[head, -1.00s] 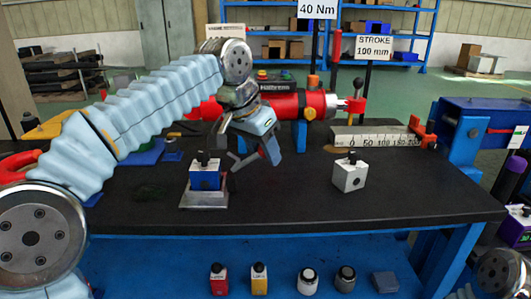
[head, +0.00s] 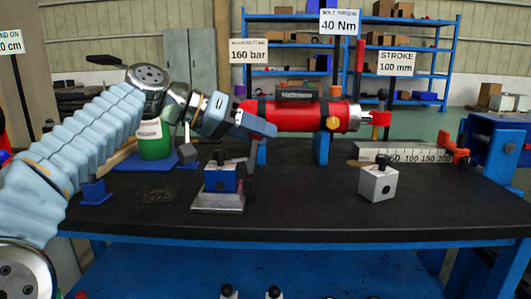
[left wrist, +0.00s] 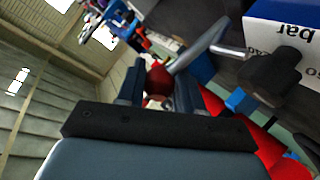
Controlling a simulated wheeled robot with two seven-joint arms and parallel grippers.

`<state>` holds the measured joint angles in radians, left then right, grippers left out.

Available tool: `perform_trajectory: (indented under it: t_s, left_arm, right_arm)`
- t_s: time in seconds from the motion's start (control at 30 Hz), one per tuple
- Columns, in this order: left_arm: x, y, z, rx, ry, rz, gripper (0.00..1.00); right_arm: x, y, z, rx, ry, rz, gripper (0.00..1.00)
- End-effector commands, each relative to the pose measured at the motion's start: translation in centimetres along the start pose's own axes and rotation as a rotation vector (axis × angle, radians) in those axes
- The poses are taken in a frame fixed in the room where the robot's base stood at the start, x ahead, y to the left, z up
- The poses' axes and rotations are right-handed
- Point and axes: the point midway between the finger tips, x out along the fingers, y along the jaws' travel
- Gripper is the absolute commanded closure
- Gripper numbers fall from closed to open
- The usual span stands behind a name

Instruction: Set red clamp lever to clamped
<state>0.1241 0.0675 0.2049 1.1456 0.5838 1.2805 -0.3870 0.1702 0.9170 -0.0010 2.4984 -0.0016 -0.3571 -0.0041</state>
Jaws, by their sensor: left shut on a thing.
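In the left wrist view, a red ball-shaped knob (left wrist: 157,80) sits between the two fingers of my left gripper (left wrist: 155,88), which are closed around it. A silver rod (left wrist: 200,46) runs away from beside the knob; I take these as the red clamp lever. In the head view, my left gripper (head: 256,124) points right at the left end of a red cylinder (head: 300,115). There the knob is hidden behind the fingers, so I cannot tell the lever's angle. My right gripper is not in view.
A blue block on a metal plate (head: 218,203) stands below my left gripper. A light grey block (head: 378,184) and a stroke scale (head: 400,153) stand to the right. A green container (head: 155,146) is behind my left arm. The black tabletop's front middle (head: 300,215) is clear.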

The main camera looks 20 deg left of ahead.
Motion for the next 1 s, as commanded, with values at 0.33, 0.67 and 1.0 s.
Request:
perform_trajectory:
  t_s: [0.33, 0.67, 1.0]
  left_arm:
    - [-0.7, -0.4, 0.3, -0.034, 0.072, 0.077, 1.00]
    - [-0.8, -0.4, 0.2, -0.038, 0.080, 0.085, 1.00]
    - [-0.8, -0.4, 0.2, -0.037, 0.081, 0.083, 0.40]
  right_arm:
    - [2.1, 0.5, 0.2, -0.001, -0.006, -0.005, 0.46]
    - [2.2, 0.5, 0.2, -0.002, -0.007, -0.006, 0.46]
    - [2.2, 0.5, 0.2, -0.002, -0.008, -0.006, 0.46]
